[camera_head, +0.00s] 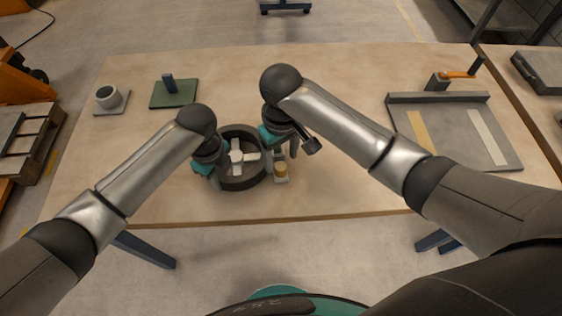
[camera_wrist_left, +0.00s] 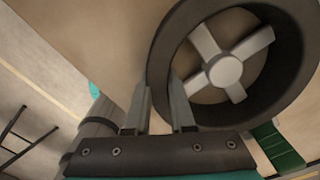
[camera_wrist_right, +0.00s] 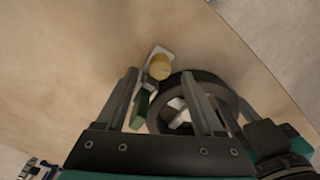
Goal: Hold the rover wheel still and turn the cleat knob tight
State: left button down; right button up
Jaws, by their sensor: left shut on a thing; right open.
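The rover wheel (camera_head: 233,184), a dark ring with pale spokes and hub, lies flat near the table's front edge. It also shows in the left wrist view (camera_wrist_left: 221,71) and the right wrist view (camera_wrist_right: 212,88). My left gripper (camera_head: 217,180) is shut on the wheel's left rim. A yellow round knob (camera_head: 281,169) on a pale base stands just right of the wheel. In the right wrist view the knob (camera_wrist_right: 160,67) appears between the fingertips, apart from them. My right gripper (camera_head: 286,152) is open and empty, above the table behind the knob.
A grey cup (camera_head: 108,96) on a small plate and a green mat (camera_head: 173,94) with a blue post sit at the back left. A grey tray (camera_head: 455,130) with two strips lies at the right. The table (camera_head: 335,190) right of the knob is clear.

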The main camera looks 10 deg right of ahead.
aim_at(281, 166)
jog(key=shift+f, duration=1.75)
grip_shut()
